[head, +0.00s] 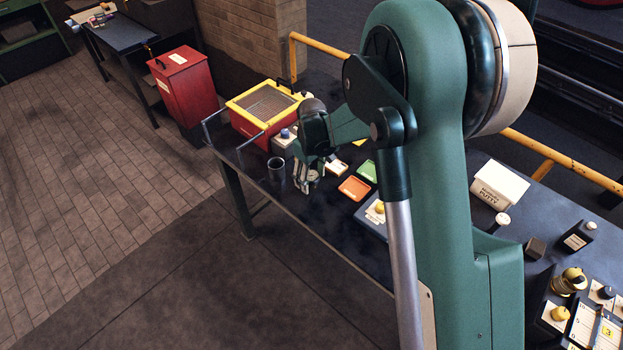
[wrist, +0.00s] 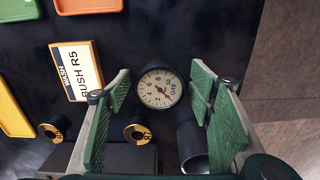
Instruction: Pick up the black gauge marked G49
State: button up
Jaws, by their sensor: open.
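The black gauge (wrist: 160,88) has a round cream dial with black numbers and a black rim. The marking on the dial, turned sideways, reads like G49. In the wrist view it lies face up towards the camera, between the two green-padded fingers. My gripper (wrist: 162,96) is open, with a gap on each side of the gauge and no visible contact. In the head view my gripper (head: 308,184) points down low over the bench near its front edge, and the gauge is mostly hidden there.
A dark cup (head: 276,168) stands close left of my gripper; it also shows beside the right finger (wrist: 193,150). A black-and-yellow ring part (wrist: 137,132) is near the left finger. A BUSH R5 label box (wrist: 80,70) and an orange tray (head: 354,188) lie nearby.

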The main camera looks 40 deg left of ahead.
aim_at(312, 175)
jog(key=c, duration=1.1)
jog(key=shift+r, duration=0.1)
jog(key=shift+r, duration=4.9)
